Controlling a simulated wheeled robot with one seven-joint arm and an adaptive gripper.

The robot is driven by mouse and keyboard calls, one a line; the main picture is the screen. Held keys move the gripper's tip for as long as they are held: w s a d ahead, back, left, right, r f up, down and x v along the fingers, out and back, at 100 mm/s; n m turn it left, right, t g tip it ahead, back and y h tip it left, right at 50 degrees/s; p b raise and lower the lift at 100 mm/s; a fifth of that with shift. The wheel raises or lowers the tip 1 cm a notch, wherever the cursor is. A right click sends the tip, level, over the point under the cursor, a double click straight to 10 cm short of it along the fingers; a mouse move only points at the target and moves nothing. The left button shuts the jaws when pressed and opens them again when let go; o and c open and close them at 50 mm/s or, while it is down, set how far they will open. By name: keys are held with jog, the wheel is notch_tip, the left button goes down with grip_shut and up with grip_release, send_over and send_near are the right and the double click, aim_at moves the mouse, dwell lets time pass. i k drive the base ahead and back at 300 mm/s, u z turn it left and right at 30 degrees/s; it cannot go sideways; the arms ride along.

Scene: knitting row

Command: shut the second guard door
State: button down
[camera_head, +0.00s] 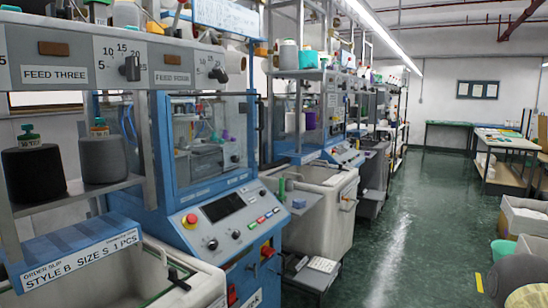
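A blue knitting machine (160,215) stands nearest at left centre. Its clear, blue-framed guard door (205,165) covers the front above a sloped control panel (226,219). A dark upright handle (262,128) shows by the door's right edge; I cannot tell whether this door is fully shut. A second blue machine (338,152) stands farther along the row. A clear guard panel (337,106) shows small above its control panel, and I cannot tell whether it is open or shut. My gripper is not in view.
Shelves with yarn cones (34,172) and an order slip box (80,255) are at left. A pale bin (318,205) juts into the aisle past the first machine. The green floor (415,215) is clear; boxes (525,218) and baskets stand at right.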

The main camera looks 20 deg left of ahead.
aim_at(261, 128)
jog(key=i, duration=1.65)
jog(key=u, duration=1.95)
